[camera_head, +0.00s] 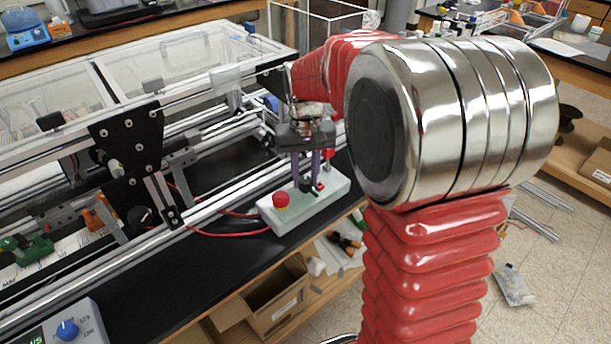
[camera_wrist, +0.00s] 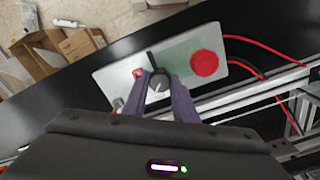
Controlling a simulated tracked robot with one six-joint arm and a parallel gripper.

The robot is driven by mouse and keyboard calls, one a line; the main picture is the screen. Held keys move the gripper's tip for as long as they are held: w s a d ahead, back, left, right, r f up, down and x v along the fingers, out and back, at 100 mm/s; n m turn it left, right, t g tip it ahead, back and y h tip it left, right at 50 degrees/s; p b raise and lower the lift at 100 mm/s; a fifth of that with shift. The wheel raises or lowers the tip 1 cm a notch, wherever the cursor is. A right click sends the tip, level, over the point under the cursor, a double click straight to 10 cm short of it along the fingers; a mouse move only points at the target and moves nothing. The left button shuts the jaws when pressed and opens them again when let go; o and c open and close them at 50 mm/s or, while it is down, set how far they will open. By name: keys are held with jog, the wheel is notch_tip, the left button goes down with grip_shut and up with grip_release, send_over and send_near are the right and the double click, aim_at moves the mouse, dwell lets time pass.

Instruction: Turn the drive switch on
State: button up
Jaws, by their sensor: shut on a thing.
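The drive switch (camera_wrist: 159,82) is a dark rotary knob with a pale pointer mark, on a pale green-white control box (camera_head: 327,200). The box also shows in the wrist view (camera_wrist: 112,78). My gripper (camera_head: 307,186) points down over the box, and its purple fingers are shut on the knob, one on each side. In the wrist view my gripper (camera_wrist: 160,76) reaches the knob from below. The fingers partly hide the knob in both views. A red mushroom button (camera_head: 281,199) is left of the knob; it shows at right in the wrist view (camera_wrist: 205,63).
A small red part (camera_wrist: 138,73) sits on the box beside the knob. Red cables (camera_head: 228,234) run from the box to the aluminium extrusion frame (camera_head: 180,130). An open cardboard box (camera_head: 275,290) stands below the bench edge.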

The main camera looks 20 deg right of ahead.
aim_at(305, 180)
jog(key=o, duration=1)
jog(key=shift+o, duration=0.2)
notch_tip(305, 180, up, 14)
jog(key=shift+f, duration=0.15)
dwell(0.5)
